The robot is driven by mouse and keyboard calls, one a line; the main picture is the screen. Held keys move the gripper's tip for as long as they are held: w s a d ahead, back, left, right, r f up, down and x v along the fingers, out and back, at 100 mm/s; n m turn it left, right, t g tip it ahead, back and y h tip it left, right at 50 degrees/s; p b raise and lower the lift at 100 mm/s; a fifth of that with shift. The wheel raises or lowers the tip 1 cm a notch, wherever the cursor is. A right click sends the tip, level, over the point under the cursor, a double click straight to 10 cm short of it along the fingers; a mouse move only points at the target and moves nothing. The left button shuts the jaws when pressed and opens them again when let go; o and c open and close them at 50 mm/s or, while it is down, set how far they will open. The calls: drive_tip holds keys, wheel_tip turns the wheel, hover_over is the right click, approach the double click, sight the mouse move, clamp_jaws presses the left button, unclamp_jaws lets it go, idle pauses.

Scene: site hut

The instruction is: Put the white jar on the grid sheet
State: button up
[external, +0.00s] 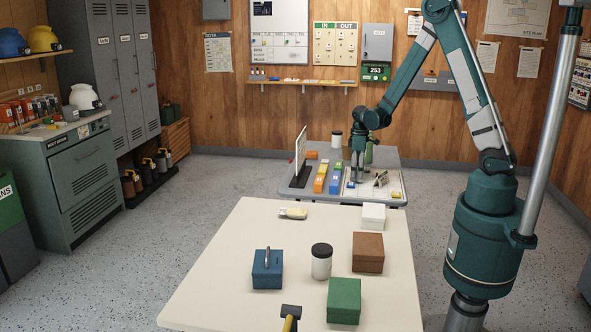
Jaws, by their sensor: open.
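A white jar (321,262) with a black lid stands upright on the front table, between the blue box and the brown box. Another white jar (336,143) with a dark lid stands at the back of the far table. A pale sheet (394,192) lies on the far table's right part and looks like the grid sheet; its lines are too small to make out. My gripper (356,177) points down over the sheet's left part, open, with no jar in it. I cannot tell whether its fingertips touch anything.
The front table (225,270) also holds a blue box (267,272), brown box (368,252), green box (343,301), white box (373,216) and hammer (291,318). On the far table, coloured blocks (320,184), an upright panel (300,155) and small grey-brown items (381,179) surround my gripper.

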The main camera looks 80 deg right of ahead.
drive_tip(key=shift+r, duration=0.2)
drive_tip(key=shift+r+p, duration=1.25)
drive_tip(key=shift+r, duration=4.75)
drive_tip(key=shift+a, duration=0.1)
drive_tip(key=shift+w+a+r, duration=0.1)
drive_tip(key=shift+a+r, duration=0.15)
drive_tip(key=a+r+t+h, duration=0.1)
drive_tip(key=a+r+t, duration=0.1)
drive_tip(key=a+r, duration=0.75)
drive_tip(key=a+r+t, duration=0.1)
drive_tip(key=a+r, duration=0.5)
drive_tip(key=a, duration=0.7)
drive_tip(key=s+a+r+t, duration=0.2)
drive_tip(key=s+a, duration=0.3)
drive_tip(key=a, duration=0.4)
drive_tip(key=s+a+r+t+y, duration=0.1)
drive_tip(key=s+a+r+t, duration=0.1)
drive_tip(key=s+a, duration=0.3)
drive_tip(key=a+r, duration=0.1)
drive_tip(key=a, duration=0.3)
drive_tip(key=shift+a+r, duration=0.3)
drive_tip(key=shift+a, duration=0.1)
